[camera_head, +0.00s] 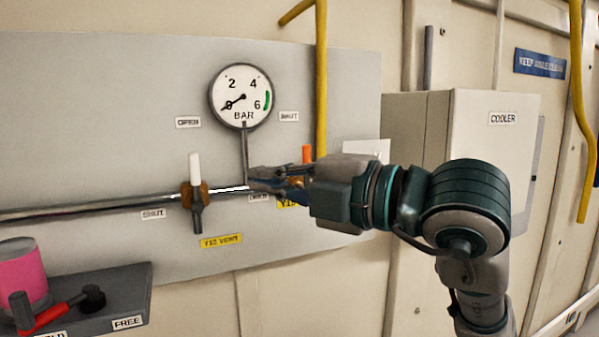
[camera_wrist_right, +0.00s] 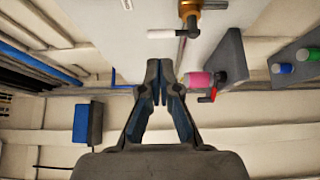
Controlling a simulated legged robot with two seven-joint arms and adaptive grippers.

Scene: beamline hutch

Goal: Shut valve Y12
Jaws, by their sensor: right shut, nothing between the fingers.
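On the grey panel (camera_head: 90,110), a pipe (camera_head: 90,207) runs to a valve with a brass body and an upright white handle (camera_head: 195,167), over a yellow label "Y12 VENT" (camera_head: 221,241). Further right, an orange handle (camera_head: 306,153) stands up behind my right gripper (camera_head: 252,180); the yellow label below it (camera_head: 287,204) is mostly covered, with only "Y1" readable. My right gripper is shut and empty, in front of the pipe between the two valves. In the wrist view its fingertips (camera_wrist_right: 160,66) are together, below the white handle (camera_wrist_right: 165,33). My left gripper is out of view.
A round gauge (camera_head: 242,97) sits above the pipe, needle near 0. A shelf (camera_head: 110,290) at lower left holds a pink cylinder (camera_head: 21,270) and a red lever (camera_head: 45,316). A cooler box (camera_head: 495,150) and yellow pipe (camera_head: 321,80) stand right.

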